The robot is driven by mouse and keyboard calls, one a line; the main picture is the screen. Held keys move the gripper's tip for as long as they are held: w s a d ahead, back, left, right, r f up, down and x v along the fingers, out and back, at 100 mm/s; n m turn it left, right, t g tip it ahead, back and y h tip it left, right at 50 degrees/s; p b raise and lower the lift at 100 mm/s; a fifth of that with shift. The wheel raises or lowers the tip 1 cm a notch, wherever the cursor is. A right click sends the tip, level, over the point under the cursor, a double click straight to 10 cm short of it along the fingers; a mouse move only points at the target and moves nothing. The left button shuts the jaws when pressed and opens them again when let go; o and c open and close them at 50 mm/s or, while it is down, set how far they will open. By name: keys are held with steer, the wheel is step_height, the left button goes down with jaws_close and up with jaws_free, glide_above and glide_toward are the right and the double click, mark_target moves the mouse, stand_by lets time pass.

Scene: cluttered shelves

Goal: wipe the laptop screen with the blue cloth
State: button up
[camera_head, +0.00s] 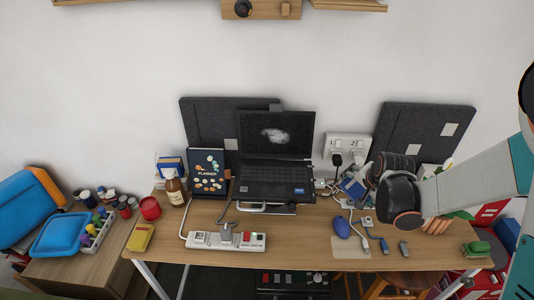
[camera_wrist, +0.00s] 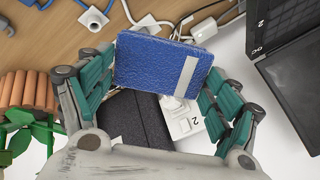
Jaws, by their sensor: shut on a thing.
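The open laptop (camera_head: 270,182) stands on a stand at the middle of the desk. Its dark screen (camera_head: 292,147) bears a pale grey smudge. My gripper (camera_wrist: 160,75) is shut on the blue cloth (camera_wrist: 150,62), a thick folded pad with a pale stripe. In the head view the cloth (camera_head: 352,187) shows just left of my dark wrist, to the right of the laptop and apart from it. My fingers are mostly hidden there. In the wrist view part of the laptop (camera_wrist: 298,85) shows at the right edge.
A wall socket plate (camera_head: 347,141) with plugs and cables is behind the cloth. A power strip (camera_head: 226,240) lies in front of the laptop. A planner (camera_head: 208,173) and brown bottle (camera_head: 175,189) stand left of it. A blue mouse (camera_head: 341,227) lies at right.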

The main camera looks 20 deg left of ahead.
steer(key=w+a+r+t, duration=0.1)
steer(key=a+t, duration=0.1)
steer(key=a, duration=0.3)
steer(key=w+a+r+m+t+b, duration=0.1)
steer(key=a+t, duration=0.1)
steer(key=a, duration=0.3)
steer(key=w+a+r+m+t+h, duration=0.1)
steer(key=w+a, duration=0.1)
steer(key=a, duration=0.3)
steer(key=shift+a+r+t, duration=0.15)
steer(key=shift+r+t, duration=0.25)
steer(key=s+a+r+n+t+y+b, duration=0.1)
steer(key=s+a+r+t+y, duration=0.1)
steer(key=a, duration=0.7)
steer(key=s+a+r+n+t+y+b, duration=0.1)
steer(key=s+a+r+t, duration=0.1)
steer(key=a, duration=0.7)
steer(key=d+x, duration=0.1)
steer(key=x, duration=0.5)
steer(key=shift+a+f+p, duration=0.2)
steer(key=shift+a+p, duration=0.1)
steer(key=shift+p, duration=0.1)
steer(key=shift+x, duration=1.05)
steer(key=shift+d, duration=0.15)
